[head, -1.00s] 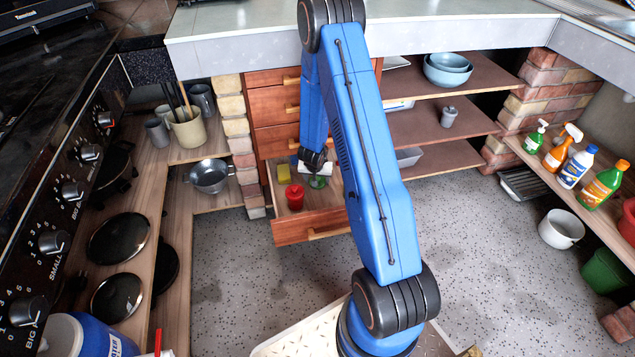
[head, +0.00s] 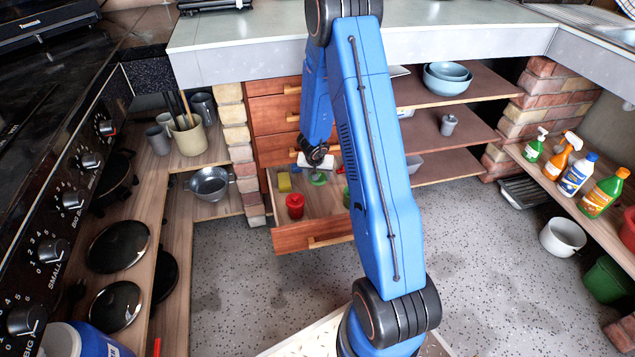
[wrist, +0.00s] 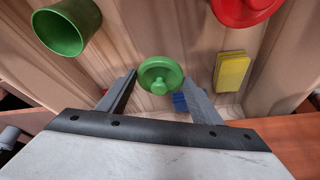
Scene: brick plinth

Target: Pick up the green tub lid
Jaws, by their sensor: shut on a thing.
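The green tub lid (wrist: 160,72), round with a knob, sits between the two fingers of my gripper (wrist: 160,80) in the wrist view. My gripper is shut on it. In the head view the lid (head: 318,178) hangs below my gripper over the open drawer (head: 322,228) and appears raised off its floor. The green tub (wrist: 64,30) stands apart from the lid, at upper left in the wrist view. In the head view the tub (head: 346,197) is partly hidden behind my arm.
A red lidded tub (head: 295,206) and a yellow sponge (head: 284,182) are in the drawer, left of the lid. A blue item (wrist: 180,102) shows behind the lid in the wrist view. Open shelves (head: 450,140) are right of the drawer; the countertop (head: 260,45) is above.

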